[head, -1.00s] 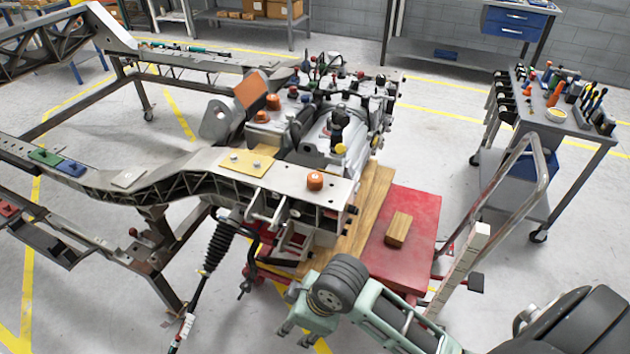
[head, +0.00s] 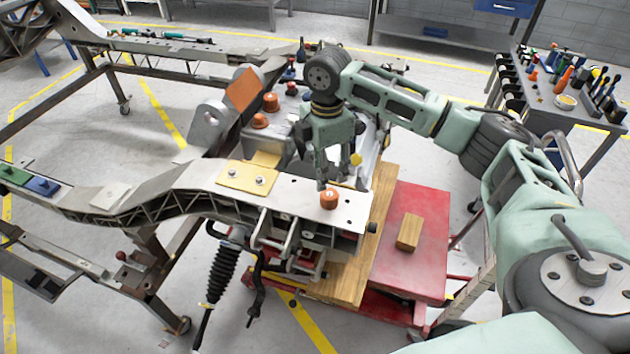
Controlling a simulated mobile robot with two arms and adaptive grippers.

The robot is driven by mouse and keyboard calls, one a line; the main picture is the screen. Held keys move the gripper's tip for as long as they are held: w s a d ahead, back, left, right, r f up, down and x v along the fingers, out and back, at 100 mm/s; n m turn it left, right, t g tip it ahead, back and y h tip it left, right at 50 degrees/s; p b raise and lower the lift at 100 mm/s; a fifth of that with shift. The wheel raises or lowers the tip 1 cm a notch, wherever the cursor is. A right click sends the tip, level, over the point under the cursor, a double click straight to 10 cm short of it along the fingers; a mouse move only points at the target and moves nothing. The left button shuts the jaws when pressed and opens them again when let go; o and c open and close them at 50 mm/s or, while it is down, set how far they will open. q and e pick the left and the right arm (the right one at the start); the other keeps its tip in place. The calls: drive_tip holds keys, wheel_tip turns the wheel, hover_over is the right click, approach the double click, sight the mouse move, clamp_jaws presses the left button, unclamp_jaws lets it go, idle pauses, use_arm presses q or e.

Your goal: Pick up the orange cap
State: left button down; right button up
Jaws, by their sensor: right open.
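An orange cap (head: 329,199) stands upright on the bare metal plate at the near end of the chassis rail (head: 290,200). My right gripper (head: 322,183) points down just above and slightly behind this cap, with its jaws open and empty. I cannot tell whether a fingertip touches the cap. Two other orange caps sit further back by the engine, one (head: 271,102) behind the other (head: 260,121). My left gripper is not in view.
The engine, largely hidden by my right arm, lies behind the rail. A red lift table (head: 420,225) with a wooden block (head: 409,232) stands to the right. A tool cart (head: 560,110) is at the far right. A yellow plate (head: 248,178) lies on the rail.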

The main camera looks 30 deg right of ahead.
sight(328, 192)
drive_tip(key=shift+s+d+f, duration=0.1)
drive_tip(key=shift+f, duration=0.1)
drive_tip(key=s+f, duration=0.1)
drive_tip(key=s+f+p, duration=0.1)
drive_tip(key=f, duration=0.1)
drive_tip(key=shift+f+p, duration=0.1)
drive_tip(key=shift+p, duration=0.2)
wheel_tip(328, 192, down, 3)
drive_tip(key=shift+w+r, duration=0.15)
drive_tip(key=shift+f, duration=0.3)
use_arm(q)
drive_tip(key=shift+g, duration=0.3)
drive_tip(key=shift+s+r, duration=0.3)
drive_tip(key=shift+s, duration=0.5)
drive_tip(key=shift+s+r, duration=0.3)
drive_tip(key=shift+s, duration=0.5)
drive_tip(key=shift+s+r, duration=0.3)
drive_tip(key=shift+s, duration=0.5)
use_arm(e)
drive_tip(key=c, duration=0.8)
